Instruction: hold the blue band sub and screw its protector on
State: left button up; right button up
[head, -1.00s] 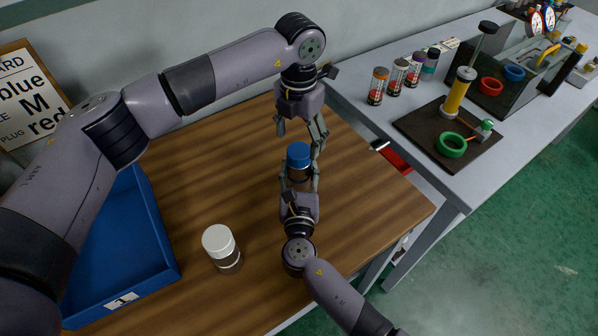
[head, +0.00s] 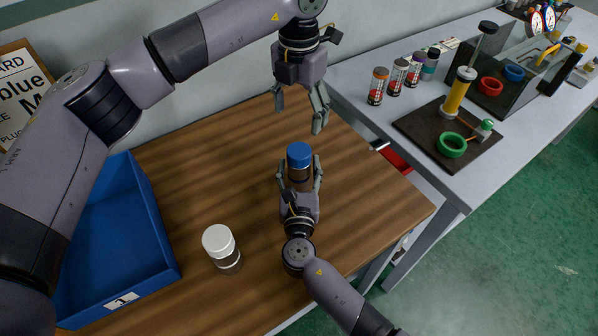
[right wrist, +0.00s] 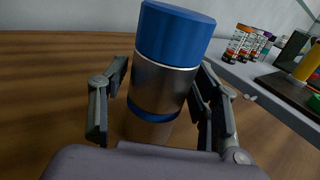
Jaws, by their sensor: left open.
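The blue band sub (head: 299,183) stands upright on the wooden table, a dark metal cylinder with a blue protector (head: 299,154) on its top end. In the right wrist view the sub (right wrist: 160,85) shows a blue band low down, and the blue protector (right wrist: 175,33) sits on top with a thin pale line beneath it. My right gripper (head: 300,168) has its fingers on both sides of the sub's body, shut on it below the protector. My left gripper (head: 298,116) is open and empty, above and behind the sub, clear of the protector.
A white-capped cylinder (head: 221,248) stands front left of the sub. A blue tray (head: 163,222) labelled 1 lies at the left. The grey bench (head: 420,88) at the right holds several small capped cylinders, a dark board with a green ring, and a bin. The table around the sub is mostly clear.

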jog(key=shift+o, duration=1)
jog(key=s, duration=1.2)
